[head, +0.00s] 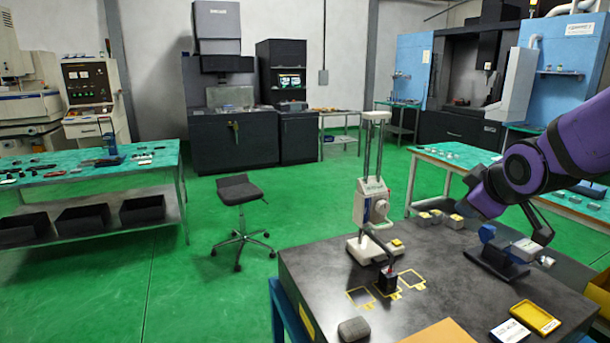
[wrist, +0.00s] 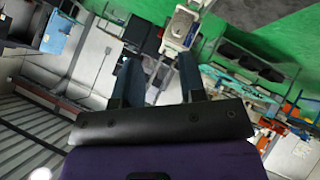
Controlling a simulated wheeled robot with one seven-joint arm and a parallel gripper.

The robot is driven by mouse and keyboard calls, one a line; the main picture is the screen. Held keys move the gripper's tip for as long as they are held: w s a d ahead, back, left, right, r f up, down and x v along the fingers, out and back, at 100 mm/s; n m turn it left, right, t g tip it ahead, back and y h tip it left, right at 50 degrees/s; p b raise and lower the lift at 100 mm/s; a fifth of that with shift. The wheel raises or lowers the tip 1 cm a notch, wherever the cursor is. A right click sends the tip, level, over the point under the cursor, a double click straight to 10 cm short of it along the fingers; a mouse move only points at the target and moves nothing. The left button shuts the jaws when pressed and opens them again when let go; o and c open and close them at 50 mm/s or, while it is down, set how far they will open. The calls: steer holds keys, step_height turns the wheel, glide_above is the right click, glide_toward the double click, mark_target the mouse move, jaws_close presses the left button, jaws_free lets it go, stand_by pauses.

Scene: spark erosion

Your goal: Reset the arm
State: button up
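My purple arm (head: 528,164) enters from the right edge in the head view. It is bent above the right part of the dark table, with its lower links over the back right side. In that view I cannot make out the fingertips clearly. In the wrist view my gripper (wrist: 157,65) shows two dark fingers standing well apart. Nothing is seen held between them. Past the fingers, the white measuring instrument (wrist: 180,28) appears in the background, apart from them.
On the dark table (head: 430,305), a white column gauge (head: 372,200) stands above a black block (head: 387,281) among yellow-outlined squares. A black-based stand (head: 497,263) is close below my arm. A yellow tray (head: 535,317) lies front right. Open green floor (head: 120,290) is left.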

steer(key=s+a+r+m+g, duration=0.1)
steer(key=s+m, duration=0.3)
steer(key=s, duration=0.7)
steer(key=s+r+m+g, duration=0.3)
steer(key=s+r+m, duration=0.1)
steer(key=s, duration=0.7)
steer(key=shift+s+a+m+g, duration=0.3)
steer(key=shift+a+m, duration=0.05)
steer(key=shift+m, duration=0.05)
stand_by(0.8)
